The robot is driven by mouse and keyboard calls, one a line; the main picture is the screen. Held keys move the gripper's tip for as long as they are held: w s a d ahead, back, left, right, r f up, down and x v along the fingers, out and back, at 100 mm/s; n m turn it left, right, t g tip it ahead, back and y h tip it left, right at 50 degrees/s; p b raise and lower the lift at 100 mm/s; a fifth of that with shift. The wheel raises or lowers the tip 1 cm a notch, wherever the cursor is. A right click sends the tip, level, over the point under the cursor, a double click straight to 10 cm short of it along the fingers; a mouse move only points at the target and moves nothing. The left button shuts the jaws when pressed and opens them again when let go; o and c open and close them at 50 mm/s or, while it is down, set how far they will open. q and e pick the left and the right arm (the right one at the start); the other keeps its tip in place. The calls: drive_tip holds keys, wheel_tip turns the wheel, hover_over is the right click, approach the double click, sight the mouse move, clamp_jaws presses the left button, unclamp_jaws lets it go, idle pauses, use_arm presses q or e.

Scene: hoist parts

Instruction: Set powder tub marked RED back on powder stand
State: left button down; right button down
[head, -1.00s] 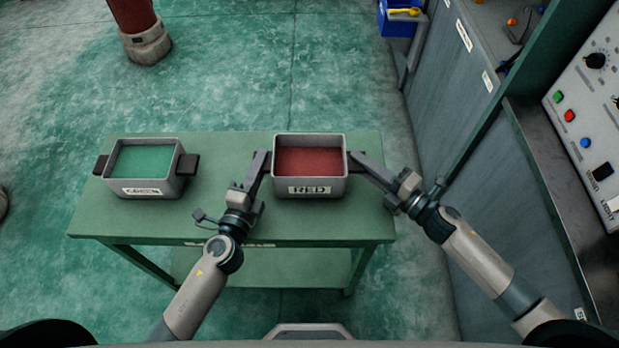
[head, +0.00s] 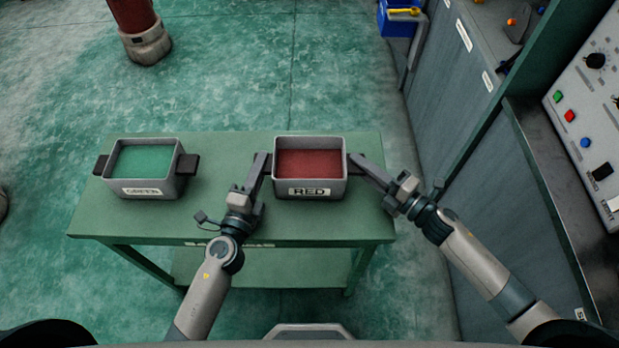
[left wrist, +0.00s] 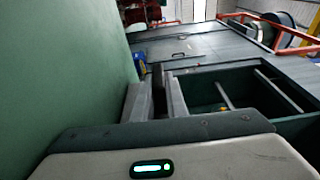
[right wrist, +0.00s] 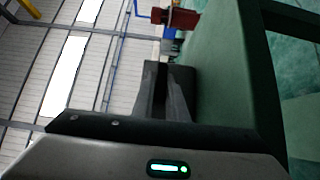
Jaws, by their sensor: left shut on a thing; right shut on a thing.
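The powder tub marked RED (head: 309,189) is a grey, open box of red powder. It is upright at the right part of the green powder stand (head: 230,222); I cannot tell whether its base touches the top. My left gripper (head: 262,160) is shut on the tub's left handle, and my right gripper (head: 360,162) is shut on its right handle. The handles are mostly hidden by the fingers. The left wrist view shows the left fingers (left wrist: 158,95) around a dark handle. The right wrist view shows the right fingers (right wrist: 162,90) likewise.
A second grey tub of green powder (head: 143,190), marked GREEN, stands at the left of the stand, with dark side handles. Bare stand top lies between the tubs. A grey cabinet (head: 450,100) and a control panel (head: 590,130) are on the right.

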use_arm(q)
drive_tip(key=c, duration=1.7)
unclamp_jaws()
drive_tip(key=shift+r, duration=0.2)
use_arm(e)
drive_tip(key=shift+s+f, duration=0.1)
drive_tip(key=shift+s, duration=0.05)
use_arm(q)
drive_tip(key=shift+f, duration=0.2)
use_arm(e)
drive_tip(key=c, duration=2.1)
unclamp_jaws()
drive_tip(key=o, duration=0.4)
use_arm(q)
drive_tip(key=o, duration=0.3)
drive_tip(key=shift+o, duration=0.2)
use_arm(e)
drive_tip(key=shift+o, duration=0.4)
drive_tip(key=shift+o, duration=1.3)
use_arm(q)
drive_tip(key=shift+s, duration=0.1)
